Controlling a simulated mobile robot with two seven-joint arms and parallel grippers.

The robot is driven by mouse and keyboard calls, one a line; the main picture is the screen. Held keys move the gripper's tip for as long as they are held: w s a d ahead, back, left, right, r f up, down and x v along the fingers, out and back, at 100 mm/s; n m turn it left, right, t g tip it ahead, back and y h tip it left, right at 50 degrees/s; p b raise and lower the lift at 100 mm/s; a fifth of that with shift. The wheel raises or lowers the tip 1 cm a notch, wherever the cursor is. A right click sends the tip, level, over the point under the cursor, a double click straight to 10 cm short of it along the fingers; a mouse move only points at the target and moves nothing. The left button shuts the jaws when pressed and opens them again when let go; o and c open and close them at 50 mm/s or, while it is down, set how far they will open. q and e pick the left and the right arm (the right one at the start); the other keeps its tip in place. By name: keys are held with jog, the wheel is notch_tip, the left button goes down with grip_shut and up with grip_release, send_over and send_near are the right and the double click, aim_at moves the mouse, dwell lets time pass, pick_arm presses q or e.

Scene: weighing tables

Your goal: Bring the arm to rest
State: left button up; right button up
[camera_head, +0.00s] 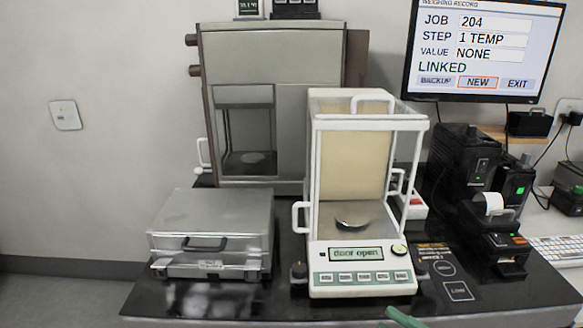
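Only a small green tip of my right gripper (405,318) shows, at the bottom edge of the head view, just in front of the black table (225,300). It is below and to the right of the white balance (350,283) and looks apart from it. The rest of this gripper is cut off by the frame, so I cannot tell whether it is open or shut or holds anything. My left gripper is not in view.
The balance display reads "door open"; its pan (352,217) looks empty. A closed silver case (212,217) stands at left, a larger cabinet (270,62) behind. A black printer (490,240) stands right. The monitor (480,50) shows "STEP 1 TEMP", "VALUE NONE".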

notch_tip(320, 180, down, 12)
jog(key=s+m+t+h, duration=0.1)
jog(key=m+t+h, duration=0.3)
jog(key=m+h, duration=1)
jog(key=s+a+f+m+g+y, duration=0.1)
jog(key=s+a+f+m+g, duration=0.25)
jog(key=s+f+m, duration=0.2)
jog(key=s+a+f+m+g+y, duration=0.1)
jog(key=s+a+f+m+g, duration=0.1)
jog(key=s+f+m+g, duration=0.3)
pick_arm(q)
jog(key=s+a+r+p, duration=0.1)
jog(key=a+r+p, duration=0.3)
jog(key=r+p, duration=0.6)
jog(key=p, duration=0.3)
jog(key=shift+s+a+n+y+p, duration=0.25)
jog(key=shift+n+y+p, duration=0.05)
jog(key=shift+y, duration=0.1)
pick_arm(e)
jog(key=s+d+r+t+h, duration=0.1)
jog(key=s+d+r+t, duration=0.1)
jog(key=r, duration=0.7)
jog(key=shift+s+d+r, duration=0.15)
jog(key=shift+d+r, duration=0.05)
jog(key=shift+d, duration=0.65)
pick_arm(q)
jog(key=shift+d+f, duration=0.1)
